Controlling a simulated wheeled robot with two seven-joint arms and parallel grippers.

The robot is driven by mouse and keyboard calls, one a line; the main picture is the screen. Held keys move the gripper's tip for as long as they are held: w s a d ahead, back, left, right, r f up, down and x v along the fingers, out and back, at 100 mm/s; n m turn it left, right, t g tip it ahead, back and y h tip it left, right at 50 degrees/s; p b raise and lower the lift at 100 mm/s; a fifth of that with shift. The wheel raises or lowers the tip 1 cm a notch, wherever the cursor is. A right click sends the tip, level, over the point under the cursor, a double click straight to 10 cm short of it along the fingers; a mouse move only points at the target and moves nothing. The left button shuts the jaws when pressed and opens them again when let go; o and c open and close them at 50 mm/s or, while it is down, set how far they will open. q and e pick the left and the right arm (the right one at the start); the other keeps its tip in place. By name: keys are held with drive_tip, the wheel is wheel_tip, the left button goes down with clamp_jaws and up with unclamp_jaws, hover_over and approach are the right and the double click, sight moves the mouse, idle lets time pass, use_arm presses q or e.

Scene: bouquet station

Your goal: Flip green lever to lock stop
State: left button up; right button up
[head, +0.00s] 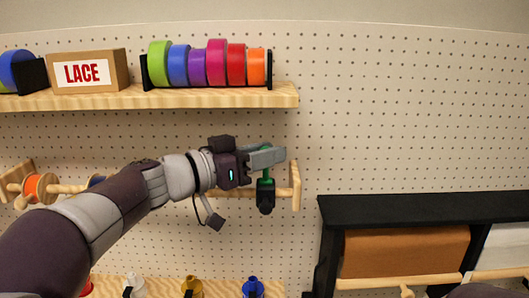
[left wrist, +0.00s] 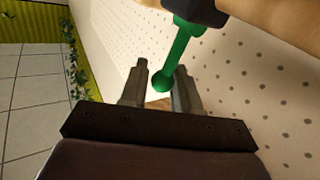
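The green lever (head: 265,181) stands up from its black mount (head: 265,200) at the end of a wooden dowel holder on the pegboard. In the left wrist view the lever (left wrist: 178,48) ends in a round green knob near the fingertips. My left gripper (head: 270,156) is at the upper end of the lever and partly hides it in the head view. In the left wrist view my left gripper (left wrist: 161,78) has its two fingers apart, one on each side of the knob, with a visible gap. Whether a finger touches the knob is unclear. My right gripper is not in view.
A wooden shelf (head: 200,97) with a LACE box (head: 88,72) and several ribbon rolls is above my left arm. A wooden end post (head: 295,186) is just right of the lever. A black rack (head: 420,209) with paper rolls stands at lower right. Pegboard between is clear.

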use_arm(q)
drive_tip(key=shift+w+f, duration=0.1)
drive_tip(key=shift+w, duration=0.1)
clamp_jaws()
drive_tip(key=shift+f, duration=0.1)
drive_tip(key=shift+s+f+m+b, duration=0.15)
drive_tip(key=shift+m+b, duration=0.15)
drive_tip(key=shift+b, duration=0.4)
drive_tip(key=m+h+b, duration=0.1)
drive_tip(key=b, duration=0.1)
drive_tip(key=s+m+b, duration=0.1)
drive_tip(key=b, duration=0.2)
drive_tip(key=s+f+m+h+b, duration=0.1)
drive_tip(key=m+b, duration=0.1)
drive_tip(key=b, duration=0.1)
drive_tip(key=shift+f+t+h, duration=0.1)
drive_tip(key=shift+t+h, duration=0.2)
drive_tip(key=shift+t, duration=0.1)
drive_tip(key=shift+s+m+h+b, duration=0.35)
drive_tip(key=shift+m+h+b, duration=0.15)
drive_tip(key=shift+m+b, duration=0.45)
drive_tip(key=shift+r, duration=0.2)
